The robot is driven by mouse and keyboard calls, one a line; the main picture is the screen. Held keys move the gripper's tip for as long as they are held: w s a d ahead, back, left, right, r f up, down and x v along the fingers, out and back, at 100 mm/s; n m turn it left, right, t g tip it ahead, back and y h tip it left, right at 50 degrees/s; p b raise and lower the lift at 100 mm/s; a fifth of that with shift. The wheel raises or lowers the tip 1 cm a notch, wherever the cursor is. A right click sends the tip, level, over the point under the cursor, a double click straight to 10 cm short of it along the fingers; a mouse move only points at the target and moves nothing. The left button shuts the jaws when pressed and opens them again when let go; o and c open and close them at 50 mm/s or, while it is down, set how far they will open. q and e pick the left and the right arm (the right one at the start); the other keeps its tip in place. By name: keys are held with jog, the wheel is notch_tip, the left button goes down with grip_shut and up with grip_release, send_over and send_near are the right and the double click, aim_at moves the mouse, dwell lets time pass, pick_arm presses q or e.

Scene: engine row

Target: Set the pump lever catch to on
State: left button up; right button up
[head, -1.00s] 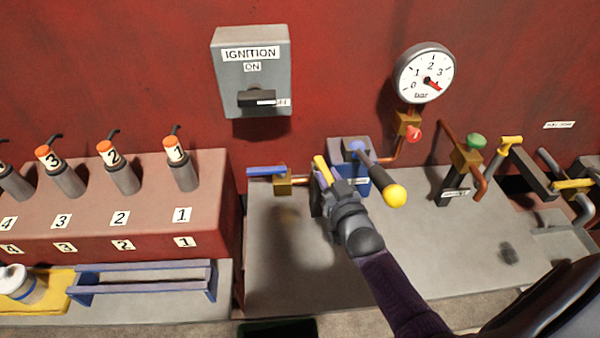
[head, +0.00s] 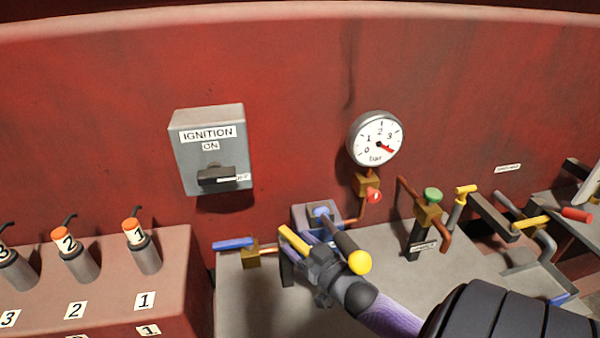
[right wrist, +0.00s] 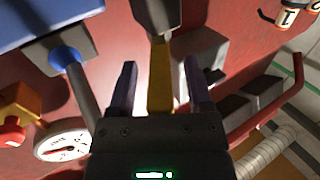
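The pump is a blue box (head: 308,214) below the gauge, with a dark lever ending in a yellow knob (head: 359,262). A yellow bar (head: 289,236), apparently the lever catch, stands at the box's left side. In the right wrist view the yellow bar (right wrist: 160,80) runs between my fingers, with a gap on each side. My right gripper (right wrist: 160,68) is open around it. In the head view the right gripper (head: 302,250) covers the bar's lower part. My left gripper is not in view. I cannot read any on mark for the catch.
A blue-handled valve (head: 233,244) is close left of the gripper. The gauge (head: 376,138) and a red-knobbed valve (head: 373,196) are above right. A green-knobbed valve (head: 432,195) stands further right. The ignition box (head: 210,150) hangs on the red wall. Grey bench (head: 245,300) is bare in front.

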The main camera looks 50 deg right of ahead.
jog(key=s+a+p, duration=0.1)
jog(key=s, duration=0.9)
jog(key=shift+w, duration=0.1)
